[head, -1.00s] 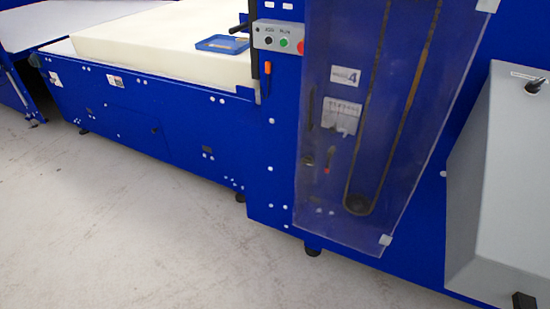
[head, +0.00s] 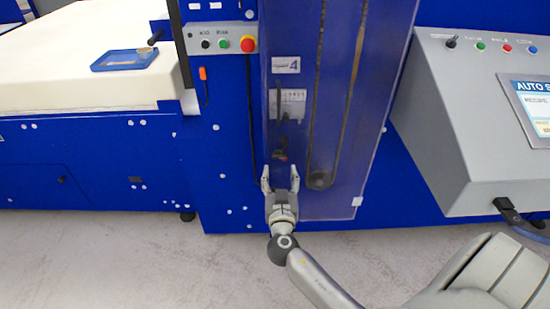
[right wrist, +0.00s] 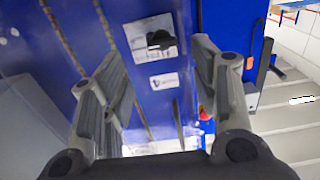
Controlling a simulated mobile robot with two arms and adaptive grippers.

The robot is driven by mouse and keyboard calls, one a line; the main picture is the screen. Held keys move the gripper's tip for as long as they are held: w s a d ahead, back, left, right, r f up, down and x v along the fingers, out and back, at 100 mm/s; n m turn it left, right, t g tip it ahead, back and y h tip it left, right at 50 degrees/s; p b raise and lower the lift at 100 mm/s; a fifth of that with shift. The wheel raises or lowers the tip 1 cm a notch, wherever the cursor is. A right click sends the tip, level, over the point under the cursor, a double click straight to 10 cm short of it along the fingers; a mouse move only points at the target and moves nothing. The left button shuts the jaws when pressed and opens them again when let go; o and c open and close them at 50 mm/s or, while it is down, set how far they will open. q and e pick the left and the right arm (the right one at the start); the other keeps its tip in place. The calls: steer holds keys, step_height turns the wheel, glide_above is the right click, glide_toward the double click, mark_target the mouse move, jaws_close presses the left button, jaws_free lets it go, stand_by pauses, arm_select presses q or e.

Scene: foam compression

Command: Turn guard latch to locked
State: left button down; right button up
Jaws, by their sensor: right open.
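The clear guard panel (head: 340,150) covers a belt loop on the blue machine. Behind or on it is a pale plate (head: 291,100) with small marks and a dark part. In the right wrist view the plate (right wrist: 136,33) carries a black knob (right wrist: 159,39), which looks like the guard latch; its setting cannot be read. My right gripper (head: 280,172) is open and empty, fingers up, at the guard's lower left, below the plate. In the wrist view the plate lies between and beyond its fingers. My left gripper is not in view.
A control box with a red button (head: 248,44) is at upper left. A grey sloped console (head: 450,130) with a screen stands to the right. Foam (head: 60,65) with a blue tray (head: 120,61) lies at the left. Floor (head: 120,255) in front is clear.

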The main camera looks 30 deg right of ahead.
mark_target(278, 158)
steer(key=p+x, duration=0.1)
steer(key=x, duration=0.5)
steer(key=shift+a, duration=0.2)
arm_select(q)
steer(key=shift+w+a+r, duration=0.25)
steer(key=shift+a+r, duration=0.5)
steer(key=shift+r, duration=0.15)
arm_select(e)
steer(key=shift+x, duration=0.75)
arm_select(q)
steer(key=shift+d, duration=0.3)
arm_select(e)
steer(key=shift+f, duration=0.1)
jaws_close()
